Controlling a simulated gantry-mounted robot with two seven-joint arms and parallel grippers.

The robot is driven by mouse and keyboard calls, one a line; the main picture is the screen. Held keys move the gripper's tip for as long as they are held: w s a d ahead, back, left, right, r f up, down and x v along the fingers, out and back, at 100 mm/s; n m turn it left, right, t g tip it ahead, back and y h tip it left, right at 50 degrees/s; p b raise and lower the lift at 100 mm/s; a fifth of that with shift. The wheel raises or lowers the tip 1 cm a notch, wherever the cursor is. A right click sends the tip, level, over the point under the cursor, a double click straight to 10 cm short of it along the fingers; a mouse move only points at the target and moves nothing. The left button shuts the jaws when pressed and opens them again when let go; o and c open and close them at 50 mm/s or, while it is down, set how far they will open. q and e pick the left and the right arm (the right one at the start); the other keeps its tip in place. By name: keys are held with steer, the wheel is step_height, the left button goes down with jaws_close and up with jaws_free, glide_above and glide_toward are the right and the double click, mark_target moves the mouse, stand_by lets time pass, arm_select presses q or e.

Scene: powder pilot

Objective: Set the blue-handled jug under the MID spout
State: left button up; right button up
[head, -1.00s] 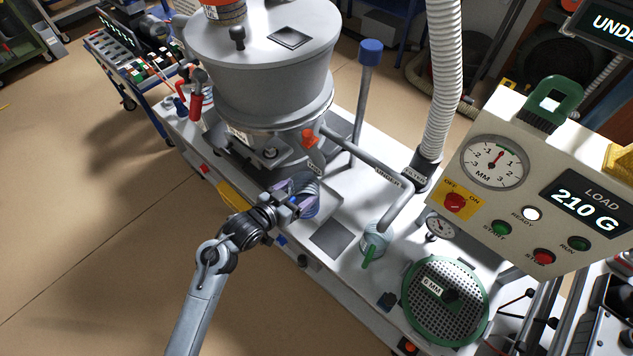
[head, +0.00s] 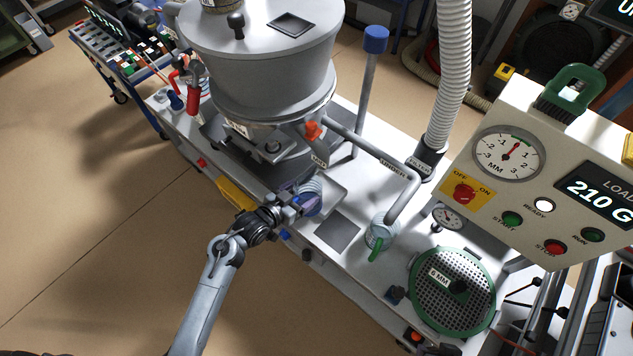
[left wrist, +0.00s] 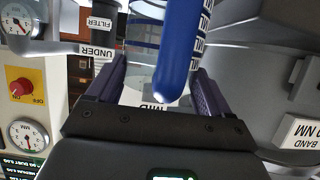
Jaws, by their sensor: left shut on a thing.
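The blue-handled jug is a clear vessel with a blue handle (left wrist: 178,50), upright in the left wrist view. My left gripper (head: 303,203) is shut on the handle, with a purple finger on each side. In the head view the jug (head: 313,185) is mostly hidden by the gripper. It is just in front of the MID spout (head: 318,157), which has an orange knob above it. Whether the jug touches the bench, and how squarely it is below the spout, I cannot tell. A MID label (left wrist: 158,107) shows below the handle's end in the wrist view. My right gripper is not in view.
A green-handled jug (head: 381,232) stands under the UNDER spout pipe (head: 403,197) to the right. A dark square plate (head: 337,231) lies bare on the bench between. A round green-rimmed sieve (head: 452,290) and a gauge panel (head: 520,190) are further right. The large grey hopper (head: 262,75) rises behind.

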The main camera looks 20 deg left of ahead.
mark_target(316, 181)
arm_select(q)
steer(key=w, duration=0.2)
steer(key=w+d, duration=0.1)
steer(key=shift+w+b, duration=0.3)
steer(key=shift+w, duration=0.05)
steer(key=w, duration=0.1)
steer(key=w+d+b, duration=0.1)
steer(key=w, duration=0.1)
steer(key=shift+w, duration=0.2)
steer(key=shift+f, duration=0.7)
steer(key=shift+s, duration=0.25)
steer(key=shift+w+f, duration=0.1)
steer(key=shift+w, duration=0.05)
steer(key=shift+f, duration=0.1)
steer(key=o, duration=1.3)
steer(key=shift+c, duration=0.2)
